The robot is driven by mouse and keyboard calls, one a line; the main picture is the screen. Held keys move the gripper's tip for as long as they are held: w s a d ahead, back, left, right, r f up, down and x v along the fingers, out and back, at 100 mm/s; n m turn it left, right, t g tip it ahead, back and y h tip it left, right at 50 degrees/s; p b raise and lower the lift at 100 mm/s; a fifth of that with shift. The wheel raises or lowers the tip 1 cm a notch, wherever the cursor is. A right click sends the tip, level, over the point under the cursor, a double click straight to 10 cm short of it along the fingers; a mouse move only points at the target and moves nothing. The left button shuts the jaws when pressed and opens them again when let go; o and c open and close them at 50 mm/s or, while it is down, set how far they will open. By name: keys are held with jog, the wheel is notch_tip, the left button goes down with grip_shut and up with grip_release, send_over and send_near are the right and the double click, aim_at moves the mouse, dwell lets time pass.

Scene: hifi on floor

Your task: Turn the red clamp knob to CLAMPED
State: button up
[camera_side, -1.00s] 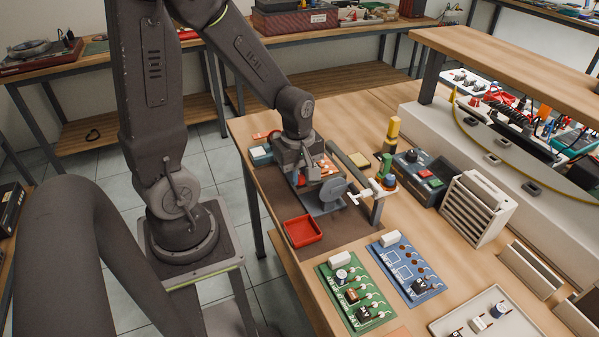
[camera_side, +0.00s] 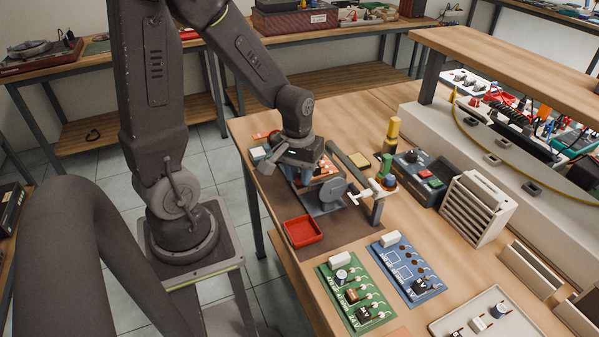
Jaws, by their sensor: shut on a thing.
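My gripper (camera_side: 302,176) points down over the grey clamp fixture (camera_side: 324,205) on the brown mat of the workbench. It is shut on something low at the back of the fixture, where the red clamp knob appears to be. The knob is hidden behind the gripper body and fingers, so its pointer and any CLAMPED mark cannot be read. A round grey disc stands upright on the front of the fixture, to the right of my gripper.
A red tray (camera_side: 302,231) lies in front of the fixture. A green board (camera_side: 357,297) and a blue board (camera_side: 405,267) lie to the right. A control box with red and green buttons (camera_side: 425,178) and a yellow-topped post (camera_side: 392,133) stand behind.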

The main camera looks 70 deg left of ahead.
aim_at(299, 174)
jog(key=m, duration=0.5)
jog(key=shift+m, duration=0.4)
dwell(0.3)
jog(key=o, duration=0.9)
jog(key=r, duration=1.3)
jog(key=shift+a+r, duration=0.25)
jog(key=shift+r, duration=0.15)
